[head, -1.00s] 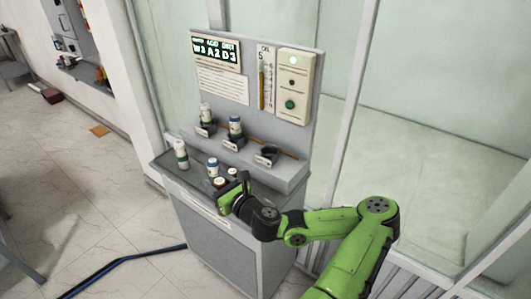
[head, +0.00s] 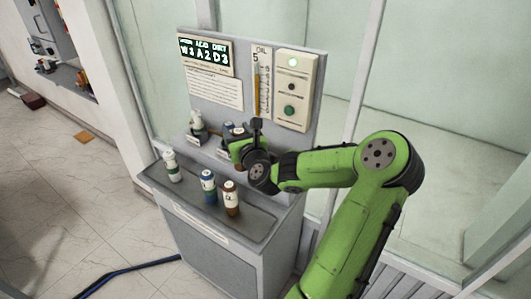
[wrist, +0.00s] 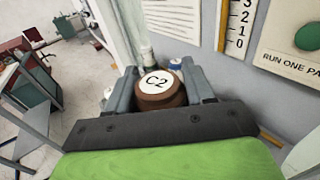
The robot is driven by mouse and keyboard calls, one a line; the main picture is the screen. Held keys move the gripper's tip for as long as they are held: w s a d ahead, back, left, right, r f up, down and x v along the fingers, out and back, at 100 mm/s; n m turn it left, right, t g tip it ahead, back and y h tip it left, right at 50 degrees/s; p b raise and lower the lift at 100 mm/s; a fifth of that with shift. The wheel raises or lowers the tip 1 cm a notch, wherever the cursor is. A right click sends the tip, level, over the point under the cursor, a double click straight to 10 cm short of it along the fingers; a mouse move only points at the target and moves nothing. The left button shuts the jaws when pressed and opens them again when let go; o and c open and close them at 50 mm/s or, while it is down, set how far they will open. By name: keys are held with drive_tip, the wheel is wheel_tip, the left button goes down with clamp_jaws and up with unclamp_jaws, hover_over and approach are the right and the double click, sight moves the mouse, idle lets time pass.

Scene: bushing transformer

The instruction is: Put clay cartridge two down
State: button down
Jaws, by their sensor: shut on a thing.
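My gripper (head: 239,142) is over the raised ledge of the grey stand, in front of the panel. In the wrist view its two fingers (wrist: 158,90) are shut on clay cartridge two (wrist: 160,100), a brown cylinder whose white top reads "C2". The cartridge is upright between the fingers. Its lower end is hidden, so I cannot tell whether it touches the ledge or a holder. In the head view my gripper and arm mostly hide it, along with the right holder.
A white-green cartridge (head: 171,166), a blue one (head: 208,187) and a brown one (head: 231,198) stand in the front tray (head: 262,221). A white-topped cartridge (head: 197,121) stands in the left holder; a blue-topped one (head: 228,127) shows beside my gripper. The panel (head: 215,92) rises close behind.

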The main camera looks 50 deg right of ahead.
drive_tip(key=w+d, duration=0.2)
drive_tip(key=d, duration=1.2)
wheel_tip(320, 180, down, 12)
drive_tip(key=b, duration=0.3)
drive_tip(key=shift+s+d+r, duration=0.2)
drive_tip(key=shift+d, duration=0.15)
drive_tip(key=shift+f, duration=0.1)
drive_tip(key=shift+c, duration=2.1)
unclamp_jaws()
drive_tip(key=v, duration=1.2)
